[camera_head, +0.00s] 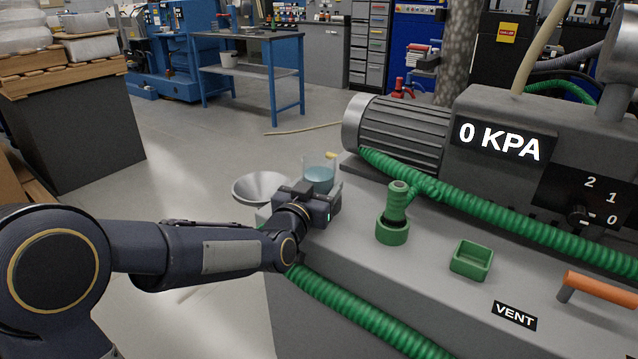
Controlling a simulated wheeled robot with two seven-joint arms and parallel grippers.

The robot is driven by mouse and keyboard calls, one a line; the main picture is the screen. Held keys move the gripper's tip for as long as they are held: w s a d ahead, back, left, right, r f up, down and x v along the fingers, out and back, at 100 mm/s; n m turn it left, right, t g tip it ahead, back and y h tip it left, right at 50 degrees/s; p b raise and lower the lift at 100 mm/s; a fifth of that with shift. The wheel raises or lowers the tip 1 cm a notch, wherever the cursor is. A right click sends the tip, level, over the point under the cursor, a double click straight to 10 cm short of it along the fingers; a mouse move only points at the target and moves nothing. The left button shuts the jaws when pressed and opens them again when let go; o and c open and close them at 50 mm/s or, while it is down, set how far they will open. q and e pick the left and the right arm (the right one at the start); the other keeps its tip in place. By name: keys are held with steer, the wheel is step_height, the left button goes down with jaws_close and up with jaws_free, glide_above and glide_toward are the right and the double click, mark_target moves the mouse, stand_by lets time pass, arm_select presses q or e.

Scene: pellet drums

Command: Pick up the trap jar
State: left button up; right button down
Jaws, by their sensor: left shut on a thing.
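The trap jar (319,171) is a clear glass jar with pale blue liquid in it, at the left end of the grey machine top. Its upper part shows above my gripper; its lower part is hidden behind the gripper. A small yellowish piece shows at its rim on the right. My left gripper (320,192) is at the jar, shut on it, with the fingers mostly hidden by the gripper body. I cannot tell whether the jar's base touches the machine top. My right gripper is not in view.
A metal funnel-shaped bowl (262,187) is just left of the jar. A green upright fitting (396,213), a green square tray (471,260) and an orange lever (598,286) stand on the machine top. Green ribbed hoses (480,212) cross it. The display reads 0 KPA.

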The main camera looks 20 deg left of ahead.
arm_select(q)
steer(key=shift+c, duration=1.1)
steer(key=shift+r, duration=0.1)
